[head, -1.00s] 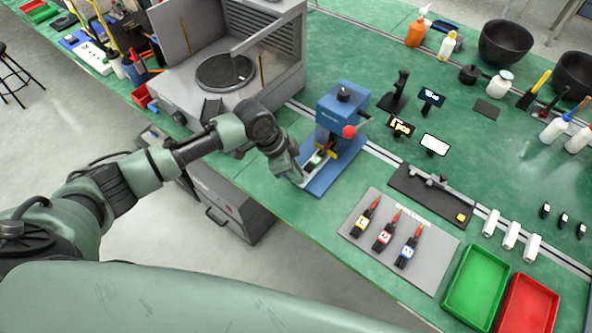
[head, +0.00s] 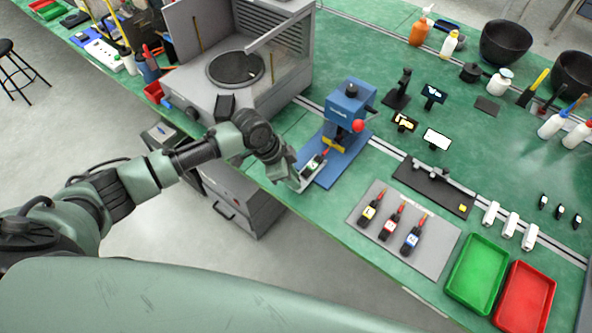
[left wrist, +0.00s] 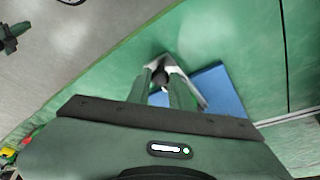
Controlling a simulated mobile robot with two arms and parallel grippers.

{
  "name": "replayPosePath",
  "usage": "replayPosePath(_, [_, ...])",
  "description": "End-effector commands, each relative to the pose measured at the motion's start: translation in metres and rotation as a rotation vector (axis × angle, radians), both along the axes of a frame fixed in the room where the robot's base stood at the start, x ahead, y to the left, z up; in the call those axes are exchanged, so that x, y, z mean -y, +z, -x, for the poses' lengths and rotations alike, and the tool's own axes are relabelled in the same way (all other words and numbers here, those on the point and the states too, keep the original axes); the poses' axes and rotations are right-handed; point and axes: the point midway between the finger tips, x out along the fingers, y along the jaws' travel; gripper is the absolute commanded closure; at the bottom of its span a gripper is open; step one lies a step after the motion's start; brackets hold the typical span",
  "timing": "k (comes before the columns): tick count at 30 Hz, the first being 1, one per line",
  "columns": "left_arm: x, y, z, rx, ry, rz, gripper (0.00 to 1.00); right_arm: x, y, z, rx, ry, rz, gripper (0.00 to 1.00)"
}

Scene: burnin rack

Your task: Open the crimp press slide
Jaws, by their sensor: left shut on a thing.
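The blue crimp press (head: 346,108) stands on its blue base plate near the table's front edge, with a red-knobbed lever (head: 358,126). Its pale metal slide (head: 306,181) sticks out from under the press head toward the front edge. A dark, red-tipped piece (head: 315,162) lies on the slide. My left gripper (head: 296,176) is at the slide's outer end. In the left wrist view my left gripper (left wrist: 162,84) is shut on a small dark knob (left wrist: 160,77) by the metal slide, beside the blue base (left wrist: 220,92). My right gripper is not in view.
A grey machine with a round plate (head: 236,68) stands left of the press. A grey mat (head: 374,241) with several dark red-tipped pieces lies to the right. Green (head: 449,284) and red (head: 500,307) trays are further right. A dark fixture (head: 405,178) lies behind the mat.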

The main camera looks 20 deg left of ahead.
Motion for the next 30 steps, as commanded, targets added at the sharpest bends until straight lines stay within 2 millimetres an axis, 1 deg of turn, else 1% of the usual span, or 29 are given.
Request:
replayPosePath(3, [0.0, 0.002, -0.002, 0.004, -0.001, 0.001, 1.0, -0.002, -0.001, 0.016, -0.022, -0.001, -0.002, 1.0])
replayPosePath(6, [0.0, 0.002, -0.002, 0.005, -0.001, 0.002, 1.0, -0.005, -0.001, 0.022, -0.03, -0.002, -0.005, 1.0])
replayPosePath(7, [0.0, 0.002, -0.002, 0.005, -0.001, 0.002, 0.77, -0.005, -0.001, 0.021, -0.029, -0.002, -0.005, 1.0])
replayPosePath(8, [0.0, 0.002, -0.002, 0.005, -0.001, 0.002, 0.68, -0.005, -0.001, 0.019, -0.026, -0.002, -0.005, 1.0])
replayPosePath(9, [0.0, 0.002, -0.002, 0.004, -0.001, 0.001, 0.57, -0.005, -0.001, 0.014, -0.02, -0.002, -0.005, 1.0])
replayPosePath(13, [0.0, 0.002, -0.002, 0.004, -0.001, 0.001, 0.57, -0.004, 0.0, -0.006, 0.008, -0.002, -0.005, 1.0])
replayPosePath(16, [0.0, 0.001, -0.002, 0.004, -0.001, 0.001, 0.57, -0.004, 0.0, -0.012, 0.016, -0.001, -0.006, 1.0])
replayPosePath(20, [-0.001, 0.004, -0.001, 0.006, 0.0, 0.002, 0.57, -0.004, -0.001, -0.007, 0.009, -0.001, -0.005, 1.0])
replayPosePath(23, [-0.005, 0.013, -0.001, 0.008, 0.0, 0.002, 0.57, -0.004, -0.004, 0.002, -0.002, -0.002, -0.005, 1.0])
replayPosePath(26, [-0.011, 0.028, 0.003, 0.009, -0.002, 0.0, 0.57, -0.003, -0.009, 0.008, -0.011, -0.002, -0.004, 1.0])
replayPosePath(30, [-0.019, 0.05, 0.007, 0.008, -0.001, 0.001, 0.57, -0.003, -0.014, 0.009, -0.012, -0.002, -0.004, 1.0])
